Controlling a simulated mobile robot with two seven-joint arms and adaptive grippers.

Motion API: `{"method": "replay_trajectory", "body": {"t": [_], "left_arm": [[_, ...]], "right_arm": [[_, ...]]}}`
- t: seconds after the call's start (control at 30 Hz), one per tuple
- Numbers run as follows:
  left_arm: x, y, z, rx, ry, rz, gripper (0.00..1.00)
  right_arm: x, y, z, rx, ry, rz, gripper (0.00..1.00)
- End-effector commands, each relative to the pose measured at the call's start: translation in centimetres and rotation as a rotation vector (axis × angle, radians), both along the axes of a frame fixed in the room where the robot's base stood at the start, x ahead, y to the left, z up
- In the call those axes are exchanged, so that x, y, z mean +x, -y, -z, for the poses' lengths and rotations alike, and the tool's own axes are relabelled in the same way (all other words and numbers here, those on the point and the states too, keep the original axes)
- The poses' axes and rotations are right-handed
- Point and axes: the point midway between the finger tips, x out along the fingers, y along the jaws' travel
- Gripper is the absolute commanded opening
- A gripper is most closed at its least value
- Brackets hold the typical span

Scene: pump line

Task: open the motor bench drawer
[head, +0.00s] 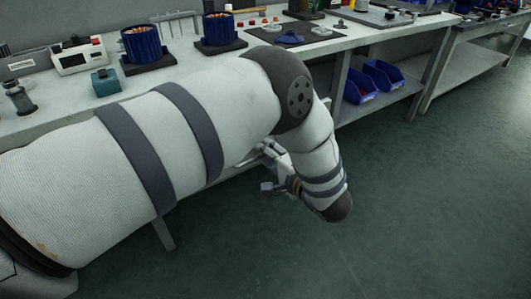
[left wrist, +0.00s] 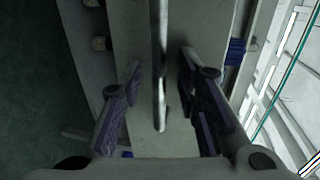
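In the left wrist view a pale flat panel, which looks like the drawer front (left wrist: 200,22), fills the middle. A thin metal bar handle (left wrist: 158,70) runs lengthwise in front of it. My left gripper (left wrist: 161,62) is open, with one finger on each side of the handle and a gap to it on both sides. In the head view the left gripper (head: 272,172) is partly hidden behind my wrist, at the front of the motor bench (head: 225,80). The drawer is hidden behind my left arm there, so how far it stands out cannot be seen. My right gripper is not in view.
On the bench top stand blue motor housings (head: 141,44) on dark pads, a meter box (head: 78,57), a teal block (head: 105,82) and small parts. Blue bins (head: 384,75) sit on a lower shelf to the right. The green floor (head: 430,200) in front is clear.

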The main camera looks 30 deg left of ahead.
Motion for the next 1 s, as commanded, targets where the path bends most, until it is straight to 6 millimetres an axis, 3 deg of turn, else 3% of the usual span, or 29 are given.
{"method": "replay_trajectory", "body": {"t": [0.23, 0.5, 0.63, 1.0], "left_arm": [[-0.4, 1.0, -0.2, -0.002, -0.001, 0.001, 0.30], [-3.1, 7.5, -1.7, -0.001, 0.000, 0.002, 0.30], [-4.0, 9.8, -2.1, -0.001, 0.000, 0.002, 0.30], [-4.5, 10.9, -2.4, 0.000, 0.000, 0.000, 0.30]], "right_arm": [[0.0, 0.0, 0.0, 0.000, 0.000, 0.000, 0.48], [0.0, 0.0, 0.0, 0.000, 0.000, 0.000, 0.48], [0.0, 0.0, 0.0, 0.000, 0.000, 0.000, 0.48], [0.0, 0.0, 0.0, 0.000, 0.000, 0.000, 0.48]]}}
